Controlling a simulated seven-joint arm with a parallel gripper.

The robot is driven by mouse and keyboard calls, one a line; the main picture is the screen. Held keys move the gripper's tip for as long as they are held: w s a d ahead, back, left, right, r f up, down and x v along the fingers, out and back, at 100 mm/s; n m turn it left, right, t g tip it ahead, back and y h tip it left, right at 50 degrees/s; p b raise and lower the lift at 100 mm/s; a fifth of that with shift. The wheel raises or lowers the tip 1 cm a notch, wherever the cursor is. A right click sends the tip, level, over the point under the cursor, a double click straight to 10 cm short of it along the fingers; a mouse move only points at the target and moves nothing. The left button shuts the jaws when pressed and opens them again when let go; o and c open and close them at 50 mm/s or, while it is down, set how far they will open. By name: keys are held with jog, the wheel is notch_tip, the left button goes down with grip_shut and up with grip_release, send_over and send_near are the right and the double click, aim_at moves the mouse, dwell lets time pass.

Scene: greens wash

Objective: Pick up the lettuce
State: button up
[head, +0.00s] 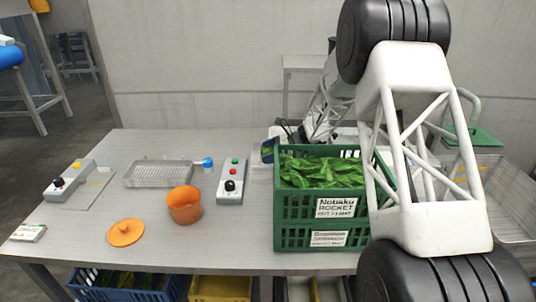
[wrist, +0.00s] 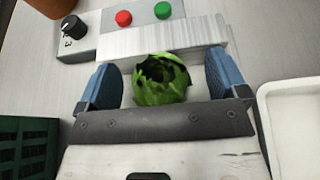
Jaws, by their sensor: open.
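The lettuce (wrist: 162,82) is a round, bright green, leafy head with dark gaps near its top. In the wrist view it sits between the two blue fingers of my gripper (wrist: 160,62). The fingers are open, with a narrow gap between each finger and the leaves. I cannot tell what the lettuce rests on. In the head view the far crate edge and my arm hide most of this area; a small blue finger piece (head: 267,151) shows behind the crate's left corner.
A green crate (head: 292,208) of leafy rocket stands in front. A control box (head: 231,182) with buttons and a knob is left of it; in the wrist view it lies just beyond the lettuce. An orange pot (head: 185,207) and orange lid (head: 125,232) are further left. A white tray (wrist: 292,92) edges the wrist view's right.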

aim_at(268, 146)
jog(key=c, duration=1)
jog(key=shift+r, duration=0.1)
jog(key=shift+r, duration=4.95)
